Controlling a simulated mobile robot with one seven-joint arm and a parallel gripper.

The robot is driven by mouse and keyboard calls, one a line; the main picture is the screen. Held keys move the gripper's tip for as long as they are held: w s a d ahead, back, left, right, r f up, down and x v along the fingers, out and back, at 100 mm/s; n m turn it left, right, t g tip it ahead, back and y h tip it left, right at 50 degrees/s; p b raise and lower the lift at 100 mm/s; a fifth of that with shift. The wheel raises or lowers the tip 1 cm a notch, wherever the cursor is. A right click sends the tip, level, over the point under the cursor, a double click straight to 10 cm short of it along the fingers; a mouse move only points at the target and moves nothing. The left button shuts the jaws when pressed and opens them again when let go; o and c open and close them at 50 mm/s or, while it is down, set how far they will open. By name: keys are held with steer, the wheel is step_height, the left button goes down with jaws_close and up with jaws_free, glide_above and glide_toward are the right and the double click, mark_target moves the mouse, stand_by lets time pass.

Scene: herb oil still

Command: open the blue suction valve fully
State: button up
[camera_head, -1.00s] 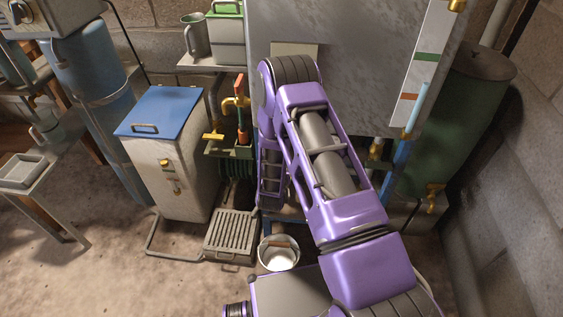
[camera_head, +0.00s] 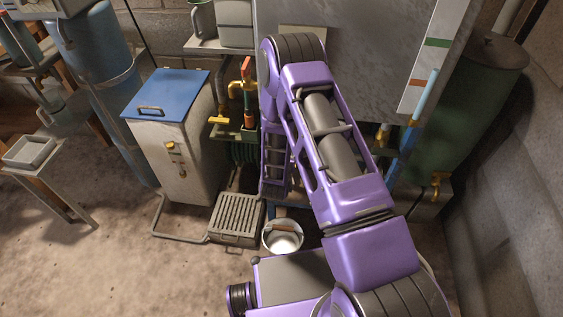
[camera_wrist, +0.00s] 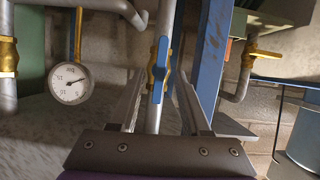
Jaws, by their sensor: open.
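The blue valve handle (camera_wrist: 160,70) is in the middle of the wrist view. It is a blue lever on a brass body (camera_wrist: 151,73) on a grey vertical pipe (camera_wrist: 154,119), and looks roughly in line with the pipe. My gripper (camera_wrist: 160,82) is open, one finger to each side of the lever and pipe in the picture. I see no contact, and cannot tell how deep the lever lies between the fingers. In the head view my purple arm hides the gripper and the valve.
A round dial gauge (camera_wrist: 70,83) is left of the valve in the wrist view. A blue post (camera_wrist: 210,55) stands close to the right finger. A yellow-handled tap (camera_wrist: 262,53) is farther right. In the head view, a white bucket (camera_head: 282,238) and slatted grate (camera_head: 237,217) are on the floor.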

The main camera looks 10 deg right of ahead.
steer(key=p+v, duration=0.1)
steer(key=v, duration=1.4)
steer(key=shift+s, duration=0.1)
stand_by(0.6)
